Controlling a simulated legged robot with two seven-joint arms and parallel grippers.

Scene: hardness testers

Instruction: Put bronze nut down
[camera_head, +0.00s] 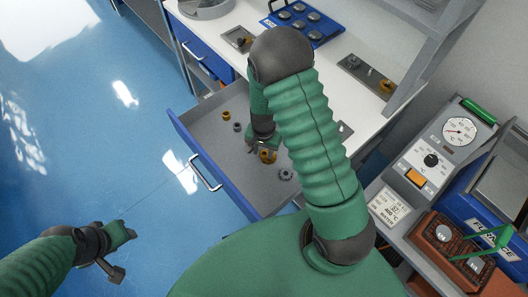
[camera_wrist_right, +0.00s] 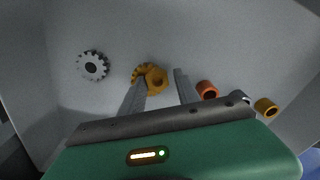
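A bronze nut (camera_head: 267,157) is low inside the open drawer (camera_head: 205,150), under my right gripper (camera_head: 262,146). In the right wrist view the bronze nut (camera_wrist_right: 152,78) shows at the tips of my right gripper (camera_wrist_right: 160,82). Its two fingers are apart. The left finger overlaps the nut's lower edge, and a gap shows between the nut and the right finger. The nut appears to rest on the drawer floor, though exact contact is hard to tell. My left gripper (camera_head: 120,252) hangs over the blue floor, away from the drawer; its finger opening is unclear.
A silver gear (camera_wrist_right: 93,66) lies left of the nut in the wrist view. A copper-coloured ring (camera_wrist_right: 207,90) and a bronze bushing (camera_wrist_right: 265,107) lie right. Drawer walls surround them.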

